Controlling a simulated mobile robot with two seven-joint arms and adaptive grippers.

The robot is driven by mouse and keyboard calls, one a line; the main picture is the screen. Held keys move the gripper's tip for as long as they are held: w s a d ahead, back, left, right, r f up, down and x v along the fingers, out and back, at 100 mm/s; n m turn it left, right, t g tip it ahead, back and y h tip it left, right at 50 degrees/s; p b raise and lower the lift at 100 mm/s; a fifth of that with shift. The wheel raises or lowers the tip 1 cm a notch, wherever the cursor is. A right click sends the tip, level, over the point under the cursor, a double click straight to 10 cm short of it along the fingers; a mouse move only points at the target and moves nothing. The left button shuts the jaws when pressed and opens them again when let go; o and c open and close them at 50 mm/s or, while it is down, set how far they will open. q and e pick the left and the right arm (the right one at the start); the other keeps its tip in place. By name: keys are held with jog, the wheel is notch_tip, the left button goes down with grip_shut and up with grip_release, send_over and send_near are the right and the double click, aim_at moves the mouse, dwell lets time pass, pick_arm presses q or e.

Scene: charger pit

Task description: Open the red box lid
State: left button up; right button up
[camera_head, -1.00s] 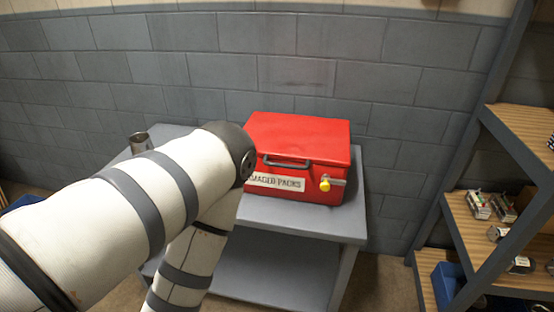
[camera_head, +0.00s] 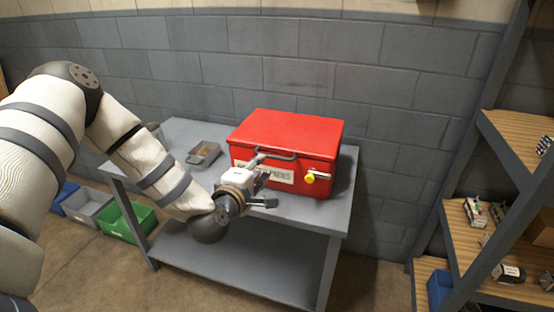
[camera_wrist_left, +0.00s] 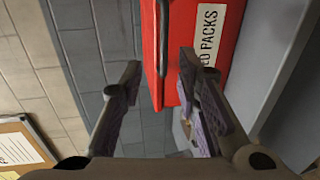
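The red box (camera_head: 262,163) stands on the grey table, and its lid (camera_head: 290,133) is down. A grey handle (camera_head: 285,155) runs along the lid's front edge. A yellow knob (camera_head: 310,178) and a white label reading "PACKS" are on the front. My left gripper (camera_head: 264,180) is in front of the box, with one finger near the handle's left end. In the left wrist view the fingers (camera_wrist_left: 160,75) are spread and empty. The handle (camera_wrist_left: 163,40) shows ahead, between the fingertips in the picture; contact cannot be told. My right gripper is not in view.
The grey table (camera_head: 185,135) has a lower shelf. A small metal tray (camera_head: 204,153) lies left of the box. Blue, grey and green bins (camera_head: 133,222) stand on the floor at left. A wooden-shelved rack (camera_head: 465,225) is at right, and a block wall stands behind.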

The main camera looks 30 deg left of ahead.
aim_at(271, 157)
pick_arm(q)
jog(key=x, duration=0.3)
jog(key=b+x, duration=0.1)
jog(key=x, duration=0.6)
jog(key=shift+w+f, duration=0.1)
jog(key=shift+f, duration=0.25)
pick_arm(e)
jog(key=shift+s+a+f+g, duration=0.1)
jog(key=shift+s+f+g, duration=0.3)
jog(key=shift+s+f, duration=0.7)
pick_arm(q)
grip_shut()
